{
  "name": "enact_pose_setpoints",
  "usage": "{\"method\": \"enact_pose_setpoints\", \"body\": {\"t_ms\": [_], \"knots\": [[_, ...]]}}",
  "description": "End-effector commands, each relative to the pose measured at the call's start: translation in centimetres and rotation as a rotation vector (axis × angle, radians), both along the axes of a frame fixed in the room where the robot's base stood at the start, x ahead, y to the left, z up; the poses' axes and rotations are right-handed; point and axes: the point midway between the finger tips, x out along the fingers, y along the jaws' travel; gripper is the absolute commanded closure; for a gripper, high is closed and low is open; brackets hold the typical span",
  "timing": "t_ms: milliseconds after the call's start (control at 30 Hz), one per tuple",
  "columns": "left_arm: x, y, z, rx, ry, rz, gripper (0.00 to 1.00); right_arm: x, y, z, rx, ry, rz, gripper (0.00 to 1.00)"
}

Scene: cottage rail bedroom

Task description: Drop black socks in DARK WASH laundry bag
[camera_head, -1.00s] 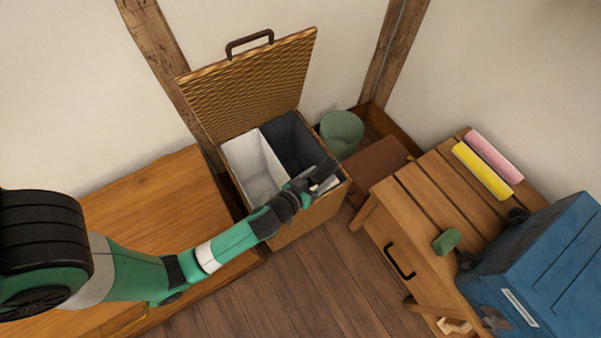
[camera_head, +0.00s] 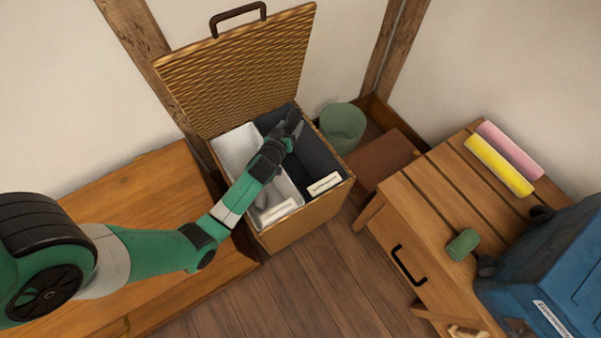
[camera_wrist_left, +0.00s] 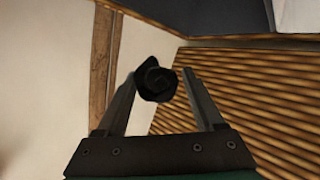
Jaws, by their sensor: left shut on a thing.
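The rolled black socks (camera_wrist_left: 154,80) sit between the fingers of my left gripper (camera_wrist_left: 158,88) in the left wrist view. In the head view my left gripper (camera_head: 294,122) is shut over the rear part of the dark laundry bag (camera_head: 318,160); the socks are hard to tell from the dark fingers there. The dark bag is the right compartment of an open wicker hamper (camera_head: 300,232), with a white label (camera_head: 325,183) on its front; its writing is too small to read. My forearm hides part of both compartments. My right gripper is not in view.
A pale bag (camera_head: 236,146) fills the hamper's left compartment. The raised wicker lid (camera_head: 240,75) stands behind. A green bin (camera_head: 343,126) is to the right. A wooden table (camera_head: 428,192) holds yellow (camera_head: 499,166) and pink rolls, a green item (camera_head: 462,243) and a blue box (camera_head: 550,265).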

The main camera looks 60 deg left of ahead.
Motion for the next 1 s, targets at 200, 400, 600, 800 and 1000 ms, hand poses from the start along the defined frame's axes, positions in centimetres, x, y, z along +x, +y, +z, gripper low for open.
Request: {"method": "enact_pose_setpoints", "body": {"t_ms": [200,400,600,800,1000], "knots": [[0.0,0.0,-3.6,-0.001,0.0,-0.001,0.84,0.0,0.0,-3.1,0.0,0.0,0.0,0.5],[0.0,0.0,-4.1,0.001,-0.001,-0.002,0.84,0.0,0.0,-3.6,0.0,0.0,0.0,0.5],[0.0,0.0,-4.0,0.0,-0.001,-0.002,0.25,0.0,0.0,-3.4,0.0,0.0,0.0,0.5],[0.0,-0.1,-4.1,0.0,0.0,-0.001,0.0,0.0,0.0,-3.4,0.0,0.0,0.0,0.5],[-0.1,-0.1,-4.0,-0.001,0.0,-0.001,0.0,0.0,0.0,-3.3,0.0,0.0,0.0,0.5]]}}
